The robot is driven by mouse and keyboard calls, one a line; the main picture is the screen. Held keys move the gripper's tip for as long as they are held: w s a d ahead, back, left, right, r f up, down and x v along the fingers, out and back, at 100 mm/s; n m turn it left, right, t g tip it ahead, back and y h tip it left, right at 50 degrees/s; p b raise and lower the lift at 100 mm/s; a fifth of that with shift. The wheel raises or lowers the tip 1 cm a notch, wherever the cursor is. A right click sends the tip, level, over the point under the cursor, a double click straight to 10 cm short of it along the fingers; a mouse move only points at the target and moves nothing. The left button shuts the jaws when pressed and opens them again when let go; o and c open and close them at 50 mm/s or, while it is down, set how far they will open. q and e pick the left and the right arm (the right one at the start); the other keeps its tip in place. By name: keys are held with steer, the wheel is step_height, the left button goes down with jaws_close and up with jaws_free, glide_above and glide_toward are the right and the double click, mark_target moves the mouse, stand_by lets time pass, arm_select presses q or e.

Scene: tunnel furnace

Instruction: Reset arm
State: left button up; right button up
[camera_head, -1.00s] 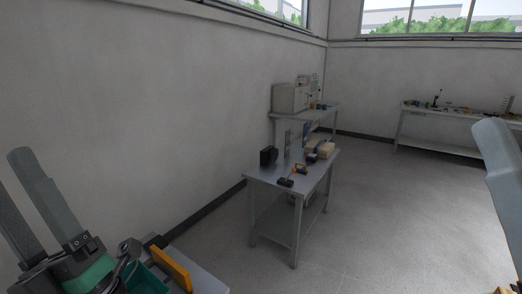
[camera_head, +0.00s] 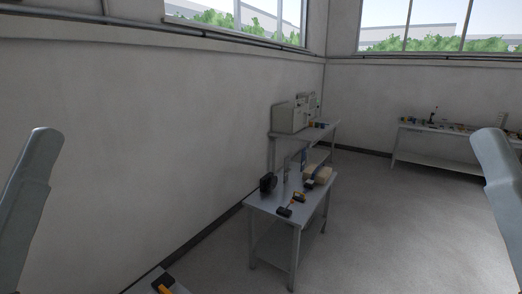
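A grey link of my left arm stands at the left edge of the head view. A matching link of my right arm stands at the right edge. Neither gripper shows in the picture, so their fingers cannot be seen.
A steel table (camera_head: 259,199) with several tools stands ahead, in the middle. Behind it, a table carries a beige machine (camera_head: 291,117) by the wall. A long workbench (camera_head: 436,169) stands at the back right. An orange item (camera_head: 165,289) shows at the bottom edge. Floor (camera_head: 385,235) at right is clear.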

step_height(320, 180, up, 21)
steer(key=p, duration=1.6)
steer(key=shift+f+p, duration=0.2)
steer(key=shift+p, duration=0.2)
